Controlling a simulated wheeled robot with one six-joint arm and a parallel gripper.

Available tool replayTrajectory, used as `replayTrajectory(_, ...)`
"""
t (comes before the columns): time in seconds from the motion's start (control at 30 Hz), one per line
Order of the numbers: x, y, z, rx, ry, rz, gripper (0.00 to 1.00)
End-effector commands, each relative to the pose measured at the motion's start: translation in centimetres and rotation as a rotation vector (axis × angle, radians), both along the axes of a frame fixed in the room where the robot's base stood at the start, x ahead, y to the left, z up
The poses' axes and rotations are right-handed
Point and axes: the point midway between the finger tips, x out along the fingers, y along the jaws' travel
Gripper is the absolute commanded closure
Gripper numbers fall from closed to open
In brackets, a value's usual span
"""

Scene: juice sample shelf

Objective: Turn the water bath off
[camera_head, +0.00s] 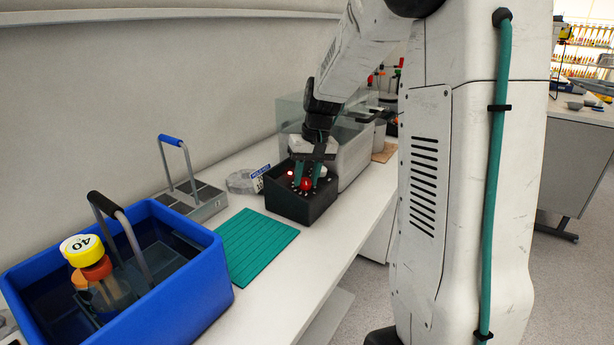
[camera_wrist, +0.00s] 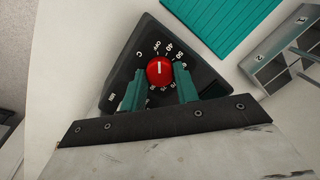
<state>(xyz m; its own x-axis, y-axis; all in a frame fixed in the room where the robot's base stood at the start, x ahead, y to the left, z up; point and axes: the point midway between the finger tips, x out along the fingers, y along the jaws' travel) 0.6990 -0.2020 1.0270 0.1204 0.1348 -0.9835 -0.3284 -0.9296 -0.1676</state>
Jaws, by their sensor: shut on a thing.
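The dark control box (camera_head: 287,207) stands on the bench in front of a clear-walled tank (camera_head: 352,155), seemingly the water bath. Its red knob (camera_wrist: 160,70) sits on a dial printed with OFF, 40, 50 and more numbers. The knob's white line stands nearly upright in the wrist view, close to in line with OFF. In the head view the red knob (camera_head: 306,184) shows below my gripper, and a small red lamp (camera_head: 290,174) glows on the box. My gripper (camera_wrist: 160,76) has its teal fingers on either side of the knob, shut on it.
A teal mat (camera_head: 255,245) lies left of the box. A metal rack (camera_head: 205,203) with a blue handle stands behind it. A round clear dish (camera_head: 241,182) lies near the wall.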

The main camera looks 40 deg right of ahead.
Motion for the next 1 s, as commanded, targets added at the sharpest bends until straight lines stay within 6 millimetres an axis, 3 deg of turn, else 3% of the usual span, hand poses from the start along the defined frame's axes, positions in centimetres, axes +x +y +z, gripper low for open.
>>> replayTrajectory(0.3, 0.08, 0.07, 0.10, -0.027, -0.013, 0.107, 0.93)
replayTrajectory(0.83, 0.10, 0.06, 0.11, -0.033, -0.015, 0.126, 0.93)
replayTrajectory(0.87, 0.11, 0.06, 0.11, -0.033, -0.015, 0.126, 0.61)
replayTrajectory(0.9, 0.10, 0.06, 0.11, -0.033, -0.015, 0.126, 0.50)
replayTrajectory(1.0, 0.08, 0.05, 0.09, -0.032, -0.014, 0.125, 0.48)
